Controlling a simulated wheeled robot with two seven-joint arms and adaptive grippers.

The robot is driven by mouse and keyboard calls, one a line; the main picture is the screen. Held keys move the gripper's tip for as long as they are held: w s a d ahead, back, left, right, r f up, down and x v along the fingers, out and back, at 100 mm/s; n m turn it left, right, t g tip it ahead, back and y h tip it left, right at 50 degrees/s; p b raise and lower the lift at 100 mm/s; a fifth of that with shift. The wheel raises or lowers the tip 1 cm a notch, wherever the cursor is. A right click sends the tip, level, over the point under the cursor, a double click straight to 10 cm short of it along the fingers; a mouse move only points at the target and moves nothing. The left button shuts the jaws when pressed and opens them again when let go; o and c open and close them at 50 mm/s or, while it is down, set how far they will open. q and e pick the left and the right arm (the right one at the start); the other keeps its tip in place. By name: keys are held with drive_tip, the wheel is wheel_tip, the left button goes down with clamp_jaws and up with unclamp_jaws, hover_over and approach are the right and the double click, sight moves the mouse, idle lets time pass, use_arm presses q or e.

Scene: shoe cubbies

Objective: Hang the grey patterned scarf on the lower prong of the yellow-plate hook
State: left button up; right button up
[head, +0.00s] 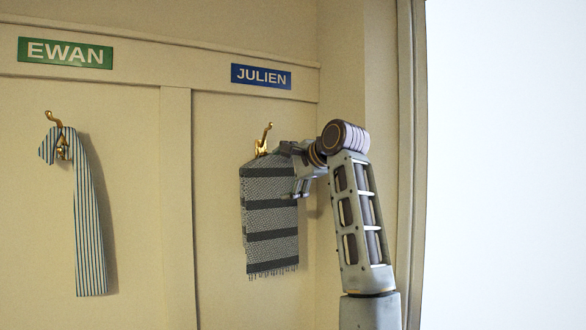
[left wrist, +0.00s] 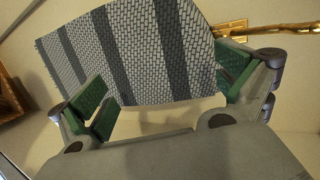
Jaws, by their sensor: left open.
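The grey patterned scarf (head: 269,219), with dark bands and a fringed lower edge, hangs against the panel under the brass hook (head: 263,138) below the JULIEN sign. The hook's upper prong shows above the scarf; its lower prong is hidden. My left gripper (head: 289,172) is at the scarf's upper right edge. In the left wrist view the gripper's green pads are spread wide, with the scarf (left wrist: 140,50) showing between them. The hook's yellow plate (left wrist: 231,29) and a prong show at the upper right there. My right gripper is not in view.
A blue-and-white striped scarf (head: 88,220) hangs on another brass hook (head: 53,119) at the left, under the green EWAN sign (head: 65,53). A vertical divider (head: 176,200) separates the two panels. A side wall (head: 375,80) stands close to the right of my arm.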

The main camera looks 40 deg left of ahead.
sight(275, 175)
use_arm(q)
drive_tip(key=shift+p+x, duration=0.35)
drive_tip(key=shift+x, duration=1.85)
drive_tip(key=c, duration=1.2)
drive_tip(key=shift+d, duration=0.1)
drive_tip(key=c, duration=0.5)
drive_tip(key=shift+o, duration=0.2)
drive_tip(key=shift+f, duration=0.15)
drive_tip(key=shift+r, duration=0.3)
drive_tip(key=shift+r+p, duration=0.25)
drive_tip(key=shift+p, duration=0.15)
drive_tip(key=shift+w+r, duration=0.1)
drive_tip(key=shift+r, duration=0.15)
